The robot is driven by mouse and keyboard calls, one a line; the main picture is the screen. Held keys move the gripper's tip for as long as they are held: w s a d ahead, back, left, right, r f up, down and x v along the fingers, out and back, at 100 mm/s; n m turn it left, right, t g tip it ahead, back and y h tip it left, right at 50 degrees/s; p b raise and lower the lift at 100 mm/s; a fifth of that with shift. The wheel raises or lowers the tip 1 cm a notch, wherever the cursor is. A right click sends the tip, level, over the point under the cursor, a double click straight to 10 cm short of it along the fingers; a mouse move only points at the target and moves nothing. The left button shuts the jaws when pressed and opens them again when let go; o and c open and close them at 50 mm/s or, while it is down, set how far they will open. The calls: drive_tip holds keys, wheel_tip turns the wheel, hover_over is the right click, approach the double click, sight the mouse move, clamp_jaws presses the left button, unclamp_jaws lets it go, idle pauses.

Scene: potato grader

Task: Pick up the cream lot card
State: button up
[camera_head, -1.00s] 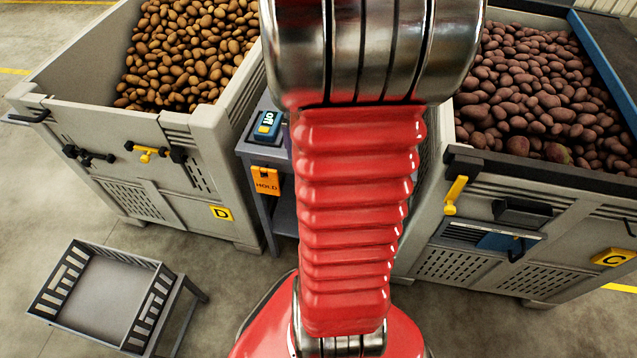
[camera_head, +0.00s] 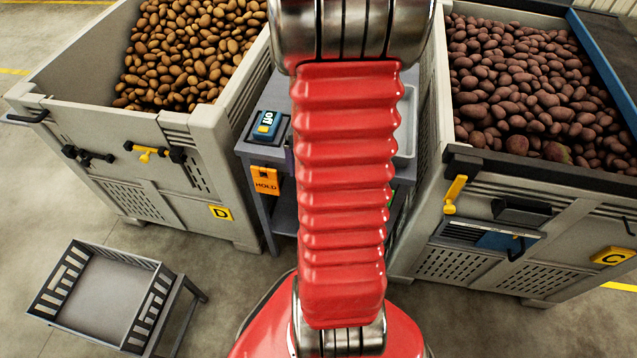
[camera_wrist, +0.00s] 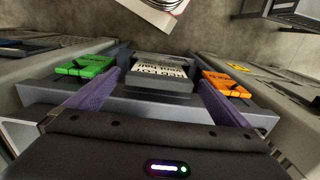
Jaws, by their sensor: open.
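The cream lot card (camera_wrist: 158,69) shows in the wrist view, with dark print on it, in the middle of the bench's edge. A dark grey holder or block (camera_wrist: 160,86) is just below it in the picture. My gripper (camera_wrist: 160,92) is open, its two purple fingers apart on either side of the card's line. I see no contact; the exact gap to the card cannot be told. In the head view my red arm hides the card and most of the gripper.
A green tag (camera_wrist: 84,66) and an orange HOLD tag (camera_head: 266,181) flank the card. The grey bench (camera_head: 256,152) carries a blue device (camera_head: 267,124). Potato bins D (camera_head: 150,200) and C (camera_head: 480,250) stand close on both sides. A low slotted tray (camera_head: 95,290) is at the left.

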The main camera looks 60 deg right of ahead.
drive_tip(key=shift+f, duration=2.4)
drive_tip(key=shift+c, duration=0.5)
drive_tip(key=c, duration=1)
drive_tip(key=shift+r, duration=0.1)
drive_tip(key=shift+r, duration=4.95)
